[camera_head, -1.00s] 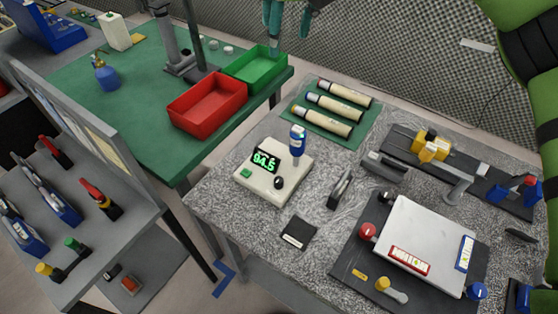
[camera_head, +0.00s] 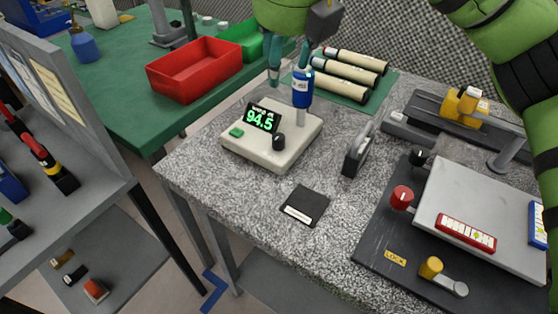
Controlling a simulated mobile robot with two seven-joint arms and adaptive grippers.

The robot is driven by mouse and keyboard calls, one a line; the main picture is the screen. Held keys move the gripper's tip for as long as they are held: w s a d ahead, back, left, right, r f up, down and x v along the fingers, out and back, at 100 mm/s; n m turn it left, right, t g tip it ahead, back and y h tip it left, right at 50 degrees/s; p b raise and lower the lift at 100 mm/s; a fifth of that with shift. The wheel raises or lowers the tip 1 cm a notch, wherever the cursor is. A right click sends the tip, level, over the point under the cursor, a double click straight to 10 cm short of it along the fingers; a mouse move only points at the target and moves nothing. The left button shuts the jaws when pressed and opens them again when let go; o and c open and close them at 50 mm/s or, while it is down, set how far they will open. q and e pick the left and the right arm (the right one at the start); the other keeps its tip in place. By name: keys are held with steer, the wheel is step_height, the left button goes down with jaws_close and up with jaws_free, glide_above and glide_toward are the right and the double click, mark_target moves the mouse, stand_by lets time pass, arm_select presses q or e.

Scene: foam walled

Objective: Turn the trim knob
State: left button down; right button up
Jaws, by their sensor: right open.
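A blue labelled cylinder (camera_head: 302,90) stands upright on a pale post at the box's back corner. My right gripper (camera_head: 287,76) is open at the top centre, its teal fingers pointing down by the cylinder. It is apart from the knob; I cannot tell whether it touches the cylinder. My left gripper is not in view.
A black card-like square (camera_head: 305,206) lies in front of the box, and a grey upright part (camera_head: 358,152) stands to its right. A fixture with a red knob (camera_head: 402,198) fills the right. A red bin (camera_head: 195,70) stands on the green table. The bench's front left is clear.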

steer(key=b, duration=0.7)
glide_toward(278, 136)
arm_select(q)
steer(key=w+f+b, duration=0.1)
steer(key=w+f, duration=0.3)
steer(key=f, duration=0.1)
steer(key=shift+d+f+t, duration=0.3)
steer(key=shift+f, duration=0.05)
arm_select(e)
steer(key=shift+x, duration=4.4)
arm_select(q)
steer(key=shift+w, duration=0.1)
arm_select(e)
steer(key=shift+r, duration=0.1)
jaws_close()
